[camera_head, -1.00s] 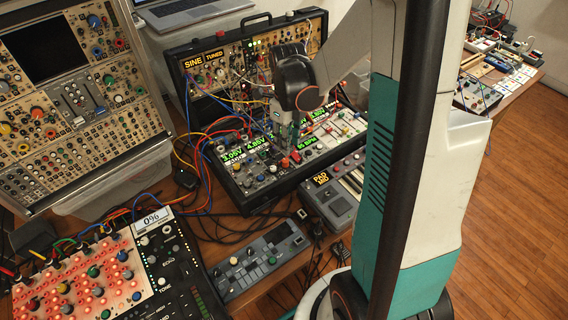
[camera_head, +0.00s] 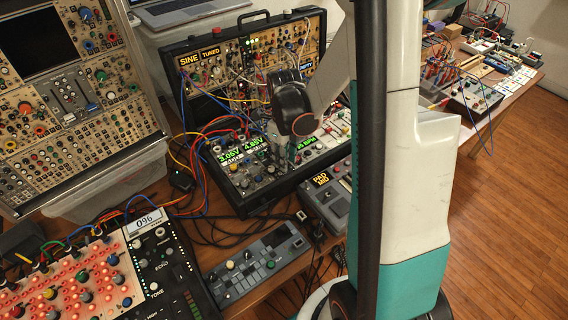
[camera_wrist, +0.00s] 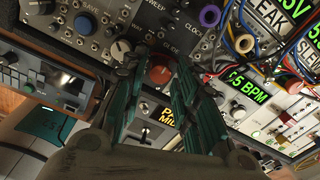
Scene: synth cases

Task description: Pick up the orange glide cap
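In the head view my gripper (camera_head: 284,158) points down at the front panel of the black synth case (camera_head: 246,196). There the cap is hidden by my gripper and wrist.
Patch cables (camera_head: 213,133) crowd the panel left of my gripper in the head view. A grey PAD MIDI box (camera_head: 333,204) stands at the case's front right.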

